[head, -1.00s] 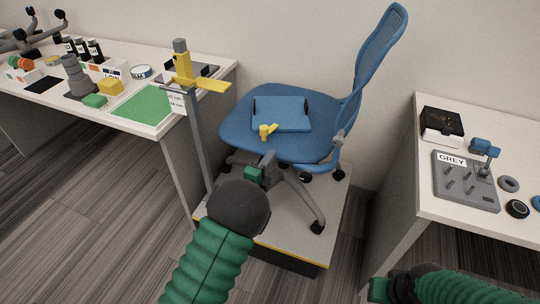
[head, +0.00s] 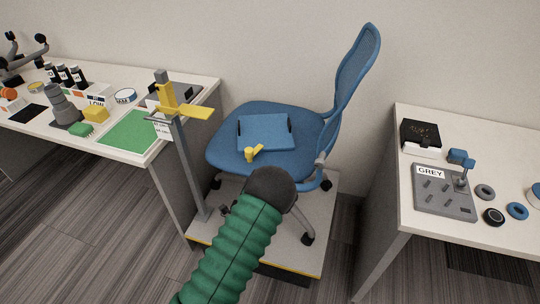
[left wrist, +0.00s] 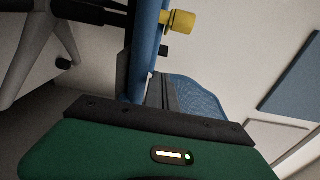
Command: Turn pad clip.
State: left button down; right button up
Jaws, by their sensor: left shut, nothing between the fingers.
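The yellow pad clip (head: 254,153), a small knob with a lever, sits at the front edge of the blue pad (head: 264,131) on the seat of the blue chair (head: 225,148). In the left wrist view the yellow clip (left wrist: 180,22) shows at the top, beside the blue pad edge (left wrist: 146,45). My left gripper (left wrist: 160,92) is shut and empty, below the clip in that view and apart from it. In the head view my dark wrist hides its fingers, just in front of the seat. My right gripper is out of view.
The chair stands on a low platform (head: 317,235) with a yellow edge. A grey post with a yellow bracket (head: 180,103) stands left of it. A left table (head: 205,90) holds bottles and a green mat. A right table (head: 415,240) holds a grey peg board (head: 440,205).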

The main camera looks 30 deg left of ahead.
aim_at(261, 156)
pick_arm(q)
jog(key=w+a, duration=0.1)
jog(key=w, duration=0.4)
jog(key=w+a, duration=0.1)
jog(key=w, duration=0.1)
jog(key=shift+w+a+f+b, duration=0.25)
jog(key=shift+a+b, duration=0.05)
jog(key=shift+b, duration=0.1)
jog(key=a, duration=0.3)
jog(key=shift+a+r, duration=0.1)
jog(key=shift+a, duration=0.2)
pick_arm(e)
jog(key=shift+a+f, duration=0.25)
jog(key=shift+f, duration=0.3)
pick_arm(q)
jog(key=shift+w, duration=0.1)
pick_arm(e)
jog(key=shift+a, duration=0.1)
